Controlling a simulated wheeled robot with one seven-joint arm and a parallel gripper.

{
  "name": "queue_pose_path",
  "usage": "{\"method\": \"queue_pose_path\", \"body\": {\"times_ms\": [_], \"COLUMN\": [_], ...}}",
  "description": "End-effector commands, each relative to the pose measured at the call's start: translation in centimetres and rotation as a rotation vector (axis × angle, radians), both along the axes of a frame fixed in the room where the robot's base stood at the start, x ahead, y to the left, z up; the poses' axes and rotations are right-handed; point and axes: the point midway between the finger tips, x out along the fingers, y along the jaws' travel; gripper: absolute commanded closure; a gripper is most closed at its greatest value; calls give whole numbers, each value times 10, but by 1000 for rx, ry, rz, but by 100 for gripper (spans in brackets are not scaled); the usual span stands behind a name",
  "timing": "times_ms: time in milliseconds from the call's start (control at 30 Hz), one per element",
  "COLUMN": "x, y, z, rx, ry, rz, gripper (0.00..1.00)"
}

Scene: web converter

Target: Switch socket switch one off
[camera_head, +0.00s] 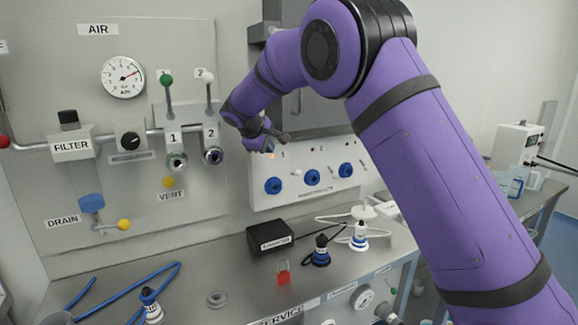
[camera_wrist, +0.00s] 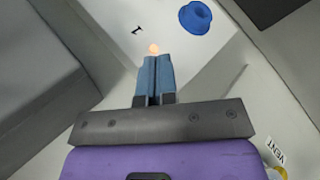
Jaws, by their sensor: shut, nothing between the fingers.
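The white socket panel (camera_head: 318,192) hangs on the wall with three blue round sockets in a row. The leftmost blue socket (camera_head: 273,185) also shows in the wrist view (camera_wrist: 197,17), to the right of my fingertips. A small lamp (camera_head: 271,155) glows orange above it; in the wrist view the lamp (camera_wrist: 154,48) is just beyond my fingertips, with a "1" mark beside it. My gripper (camera_wrist: 155,60) is shut and empty, pointing at the panel's upper left. I cannot make out switch one; it may be hidden by my fingers. I cannot tell whether they touch the panel.
The air panel (camera_head: 100,205) with gauge and valves is on the left. Below, the metal bench holds a black box (camera_head: 270,236), a red padlock (camera_head: 283,272), plugs with cables (camera_head: 320,250) and a blue hose (camera_head: 130,297). A grey cabinet is above the socket panel.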

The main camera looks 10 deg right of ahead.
Motion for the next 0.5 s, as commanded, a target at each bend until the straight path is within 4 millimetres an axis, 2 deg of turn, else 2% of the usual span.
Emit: {"method": "queue_pose_path", "body": {"times_ms": [167, 500], "x": [7, 37], "y": [-7, -35], "z": [-10, -54], "rx": [0, -1], "ry": [0, 2], "rz": [-1, -2], "gripper": [100, 100]}}
